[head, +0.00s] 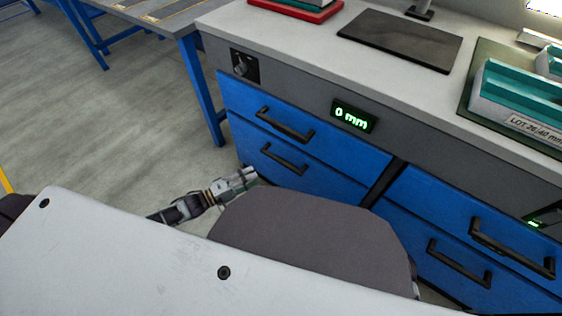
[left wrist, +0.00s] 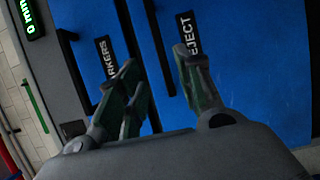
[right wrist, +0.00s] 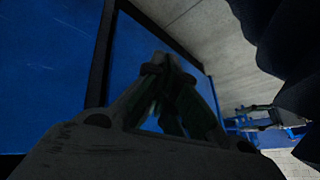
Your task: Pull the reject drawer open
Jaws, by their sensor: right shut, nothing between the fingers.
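The reject drawer (head: 325,175) is the lower blue drawer of the left column and looks shut. In the left wrist view its blue front (left wrist: 250,70) carries a REJECT label (left wrist: 188,32). Its black bar handle (head: 284,158) also shows in the left wrist view (left wrist: 158,45). My left gripper (head: 250,174) is open and empty, just below and left of the handle in the head view. In the left wrist view the handle appears between its fingertips, but I cannot tell the depth. My right gripper (right wrist: 168,66) is shut and empty, near a blue panel.
The markers drawer (head: 340,143) lies directly above, with its own handle (head: 285,125). Another column of drawers (head: 430,215) stands to the right. A display (head: 354,116) reads 0 mm. The worktop (head: 310,45) is above. The floor (head: 130,130) at left is clear.

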